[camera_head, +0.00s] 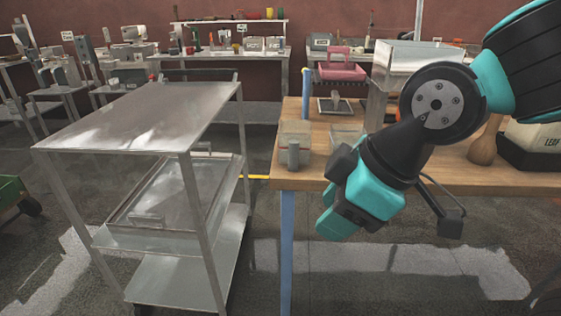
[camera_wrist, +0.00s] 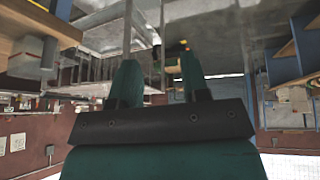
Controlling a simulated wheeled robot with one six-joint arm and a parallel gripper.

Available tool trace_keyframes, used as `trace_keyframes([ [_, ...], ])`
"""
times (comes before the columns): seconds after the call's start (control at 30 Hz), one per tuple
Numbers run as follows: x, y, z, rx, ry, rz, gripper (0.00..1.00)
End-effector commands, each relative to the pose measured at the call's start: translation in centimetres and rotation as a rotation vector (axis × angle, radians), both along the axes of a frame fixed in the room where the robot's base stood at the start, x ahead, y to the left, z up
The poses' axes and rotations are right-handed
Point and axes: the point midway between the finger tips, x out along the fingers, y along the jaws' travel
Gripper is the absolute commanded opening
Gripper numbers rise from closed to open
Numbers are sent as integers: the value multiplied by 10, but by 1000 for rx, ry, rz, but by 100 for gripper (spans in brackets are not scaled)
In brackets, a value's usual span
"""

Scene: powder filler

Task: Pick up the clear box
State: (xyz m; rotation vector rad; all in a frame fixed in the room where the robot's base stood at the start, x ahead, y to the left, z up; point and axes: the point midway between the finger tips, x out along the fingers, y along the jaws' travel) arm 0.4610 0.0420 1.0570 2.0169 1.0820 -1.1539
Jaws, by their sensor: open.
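Two small see-through boxes stand on the wooden workbench in the head view. One clear box (camera_head: 294,129) is at the bench's left front corner, with a grey upright piece at its front. Another clear box (camera_head: 344,133) is to its right, partly hidden by my arm. I cannot tell which one the task means. My gripper (camera_head: 332,228) is in front of the bench edge, below and right of the left box, and apart from both. The wrist view shows my gripper (camera_wrist: 158,68) with its two teal fingers apart and nothing between them.
A metal cart (camera_head: 135,117) with a bare top stands left of the bench. The wooden bench (camera_head: 318,179) also holds a pink-topped device (camera_head: 341,70), a metal hopper machine (camera_head: 410,60) and a wooden pestle-like piece (camera_head: 485,145). Floor in front of the bench is clear.

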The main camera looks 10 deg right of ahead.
Motion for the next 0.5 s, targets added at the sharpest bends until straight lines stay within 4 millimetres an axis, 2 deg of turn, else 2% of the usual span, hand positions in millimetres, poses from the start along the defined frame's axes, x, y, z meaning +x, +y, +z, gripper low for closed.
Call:
trace_keyframes([
  [0.03, 17, -3, -41, -49, -133, 95, 42],
  [0.1, 41, -9, -63, -156, -337, 241, 42],
  [0.17, 61, -15, -78, -275, -506, 362, 42],
  [0.3, 100, -32, -104, -647, -857, 642, 42],
  [0.4, 120, -44, -115, -979, -1047, 827, 42],
  [0.5, 132, -52, -120, -1315, -1166, 982, 42],
])
